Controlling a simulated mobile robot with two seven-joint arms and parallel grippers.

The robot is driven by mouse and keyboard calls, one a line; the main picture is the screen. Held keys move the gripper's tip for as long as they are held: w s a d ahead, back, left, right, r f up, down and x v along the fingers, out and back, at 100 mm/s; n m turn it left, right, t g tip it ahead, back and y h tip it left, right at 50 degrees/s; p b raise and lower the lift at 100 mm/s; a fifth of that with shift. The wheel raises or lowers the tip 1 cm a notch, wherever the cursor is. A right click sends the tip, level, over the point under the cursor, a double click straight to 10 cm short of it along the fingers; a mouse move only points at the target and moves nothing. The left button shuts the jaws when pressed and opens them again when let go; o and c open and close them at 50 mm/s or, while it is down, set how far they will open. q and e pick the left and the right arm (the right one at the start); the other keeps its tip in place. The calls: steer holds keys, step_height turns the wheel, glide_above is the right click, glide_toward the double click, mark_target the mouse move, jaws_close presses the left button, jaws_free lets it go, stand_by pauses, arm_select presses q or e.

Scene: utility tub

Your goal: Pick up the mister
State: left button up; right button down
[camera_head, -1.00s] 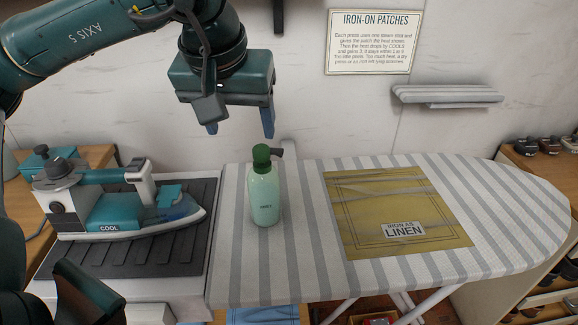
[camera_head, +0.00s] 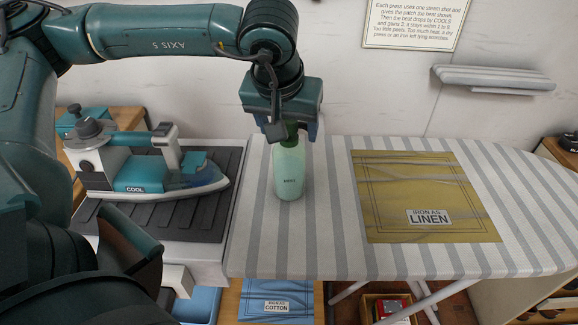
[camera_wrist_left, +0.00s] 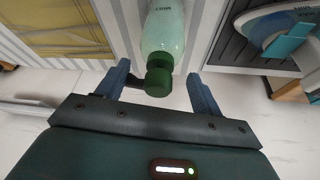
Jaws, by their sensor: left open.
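The mister (camera_head: 290,172) is a pale green bottle with a dark green top, standing upright on the striped ironing board (camera_head: 330,245). My left gripper (camera_head: 292,134) is directly above it, pointing down, with its fingers around the level of the top. In the left wrist view the mister's green cap (camera_wrist_left: 158,78) lies between the two blue fingers of the left gripper (camera_wrist_left: 160,88), with a gap visible on each side. The left gripper is open. The mister's nozzle is mostly hidden by the gripper in the head view. My right gripper is not identifiable in these views.
A teal and white iron (camera_head: 150,172) marked COOL rests on a dark ribbed mat (camera_head: 190,215) to the left. A mustard patch (camera_head: 400,185) labelled linen lies on the board to the right. A blue cotton patch (camera_head: 275,290) lies lower down. A small shelf (camera_head: 492,78) is on the wall.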

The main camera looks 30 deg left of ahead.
arm_select(q)
steer(key=shift+x, duration=1.4)
steer(key=shift+c, duration=0.4)
jaws_close()
